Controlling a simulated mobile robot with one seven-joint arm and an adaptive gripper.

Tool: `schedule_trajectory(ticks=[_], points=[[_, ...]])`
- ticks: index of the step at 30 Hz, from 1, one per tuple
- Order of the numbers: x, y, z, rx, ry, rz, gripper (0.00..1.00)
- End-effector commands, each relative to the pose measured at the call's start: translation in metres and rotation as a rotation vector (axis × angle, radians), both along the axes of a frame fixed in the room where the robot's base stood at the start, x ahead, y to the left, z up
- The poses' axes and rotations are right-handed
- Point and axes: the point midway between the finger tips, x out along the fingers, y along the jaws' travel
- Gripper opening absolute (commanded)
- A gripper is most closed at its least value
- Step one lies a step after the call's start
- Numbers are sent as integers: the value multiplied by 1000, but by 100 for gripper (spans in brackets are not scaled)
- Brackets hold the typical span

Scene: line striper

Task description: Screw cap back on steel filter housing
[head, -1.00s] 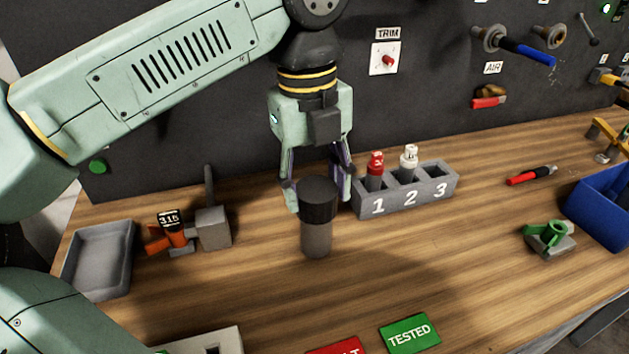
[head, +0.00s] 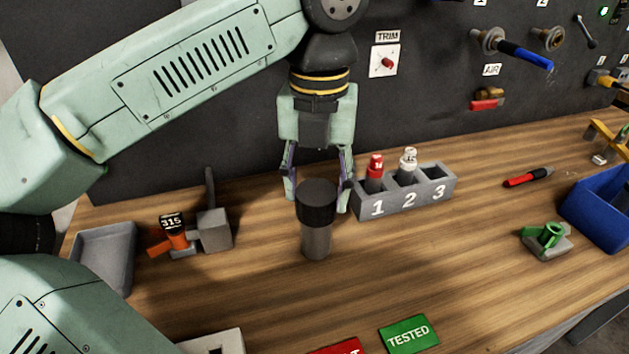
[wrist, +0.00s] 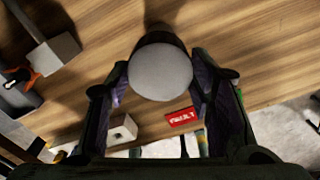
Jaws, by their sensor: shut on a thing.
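The steel filter housing (head: 316,242) stands upright on the wooden bench in the head view, a grey cylinder. Its black cap (head: 316,203) sits on top of it and looks level; whether the thread is engaged cannot be seen. My gripper (head: 318,198) comes down from above and is shut on the cap, one finger on each side. In the wrist view the cap's round grey top (wrist: 160,72) lies between the two fingers, and the housing below is mostly hidden.
A grey rack (head: 405,190) numbered 1 to 3, holding a red-topped and a white-topped bottle, stands close behind right. A grey tray (head: 104,255) and an orange device (head: 174,238) are at left. A green TESTED plate (head: 409,334) lies in front.

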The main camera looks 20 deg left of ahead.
Motion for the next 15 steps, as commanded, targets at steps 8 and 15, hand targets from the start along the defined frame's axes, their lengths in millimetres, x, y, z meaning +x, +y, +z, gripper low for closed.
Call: schedule_trajectory(ticks=[8,15], points=[[3,-6,9,-17,-25,-47,64],[2,-5,6,-14,-22,-44,71]])
